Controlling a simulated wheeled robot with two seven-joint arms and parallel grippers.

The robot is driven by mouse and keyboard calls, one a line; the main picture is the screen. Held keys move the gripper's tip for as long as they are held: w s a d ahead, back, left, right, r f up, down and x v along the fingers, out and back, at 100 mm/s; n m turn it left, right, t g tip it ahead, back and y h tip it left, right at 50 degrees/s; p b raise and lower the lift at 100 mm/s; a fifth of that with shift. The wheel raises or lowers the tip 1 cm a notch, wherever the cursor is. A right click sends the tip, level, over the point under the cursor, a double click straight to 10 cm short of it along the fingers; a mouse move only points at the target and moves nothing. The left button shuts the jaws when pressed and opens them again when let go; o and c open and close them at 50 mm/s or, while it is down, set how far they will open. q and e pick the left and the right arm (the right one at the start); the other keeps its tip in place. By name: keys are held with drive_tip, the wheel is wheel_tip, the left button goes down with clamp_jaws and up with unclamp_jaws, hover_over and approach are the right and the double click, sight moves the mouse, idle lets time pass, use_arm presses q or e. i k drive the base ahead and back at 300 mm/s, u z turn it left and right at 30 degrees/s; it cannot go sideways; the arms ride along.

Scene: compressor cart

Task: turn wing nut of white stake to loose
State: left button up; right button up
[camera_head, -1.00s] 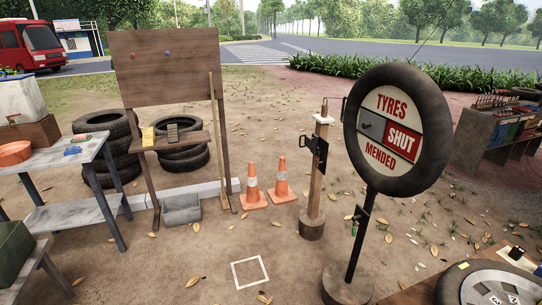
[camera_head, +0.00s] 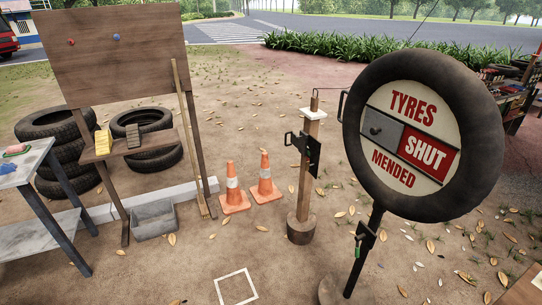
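No thing that I can surely name the white stake shows in the head view. A wooden post (camera_head: 305,190) with a white collar (camera_head: 312,114) near its top and a black bracket (camera_head: 313,154) on its side stands upright right of centre. A black sign pole (camera_head: 362,265) stands in front of it to the right, with a dark clamp and a small green part (camera_head: 358,246) on it. I cannot make out a wing nut on either. Neither of my grippers is in view.
A round tyre sign (camera_head: 421,137) reading "TYRES SHUT MENDED" tops the pole. Two orange cones (camera_head: 234,190) stand left of the post. A wooden board (camera_head: 117,55), stacked tyres (camera_head: 62,150) and a grey table (camera_head: 40,225) are at left. A white square outline (camera_head: 236,288) lies on clear ground.

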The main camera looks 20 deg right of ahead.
sight(307, 164)
drive_tip(key=u, duration=0.1)
drive_tip(key=i, duration=0.85)
drive_tip(key=z, duration=0.6)
drive_tip(key=i, duration=0.8)
drive_tip(key=z, duration=1.15)
drive_tip(key=i, duration=0.4)
drive_tip(key=z, duration=0.5)
